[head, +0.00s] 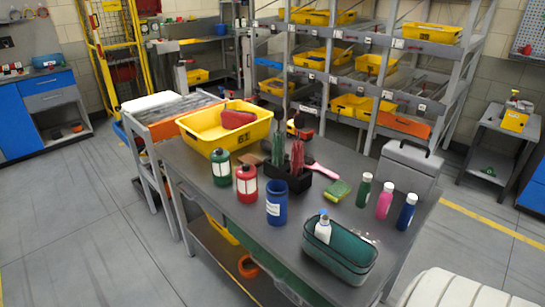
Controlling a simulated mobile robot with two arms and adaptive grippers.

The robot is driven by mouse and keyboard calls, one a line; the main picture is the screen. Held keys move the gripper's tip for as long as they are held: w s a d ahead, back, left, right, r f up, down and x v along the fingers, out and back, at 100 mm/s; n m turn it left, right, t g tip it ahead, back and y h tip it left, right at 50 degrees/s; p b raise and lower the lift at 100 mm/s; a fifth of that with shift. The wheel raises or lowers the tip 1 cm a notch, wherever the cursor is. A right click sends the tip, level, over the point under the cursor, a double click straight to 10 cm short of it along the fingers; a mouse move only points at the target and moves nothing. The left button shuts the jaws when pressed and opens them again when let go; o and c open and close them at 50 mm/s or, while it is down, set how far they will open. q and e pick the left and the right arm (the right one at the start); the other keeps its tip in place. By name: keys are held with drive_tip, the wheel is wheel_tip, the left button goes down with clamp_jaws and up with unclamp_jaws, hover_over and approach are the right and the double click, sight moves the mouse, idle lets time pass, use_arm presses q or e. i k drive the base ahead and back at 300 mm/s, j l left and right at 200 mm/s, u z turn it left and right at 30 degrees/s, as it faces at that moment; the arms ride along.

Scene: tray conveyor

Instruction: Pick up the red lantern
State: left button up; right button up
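The red lantern (247,183) appears to be the red, canister-like piece with a dark top and a white band. It stands upright on the dark grey table (215,210), left of its middle. A similar green one (221,167) stands just behind it to the left, and a blue cup (276,202) stands in front to the right. Nothing covers the red lantern from this side. Neither of my grippers is in the head view.
Behind the lantern are a yellow bin (205,138) with a red item inside and a black holder (286,179) with upright tools. A teal basket (340,252) with a white bottle is at the front right. Several bottles and a sponge (336,192) are on the right.

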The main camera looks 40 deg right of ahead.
sight(246, 182)
drive_tip(key=i+j+z, duration=0.1)
drive_tip(key=i+z, duration=0.15)
drive_tip(key=z, duration=0.2)
drive_tip(key=i+j+z, duration=0.15)
drive_tip(key=z, duration=0.35)
drive_tip(key=i+j+z, duration=0.25)
drive_tip(key=z, duration=0.2)
drive_tip(key=i+j+z, duration=0.1)
drive_tip(key=j+z, duration=0.2)
drive_tip(key=z, duration=0.15)
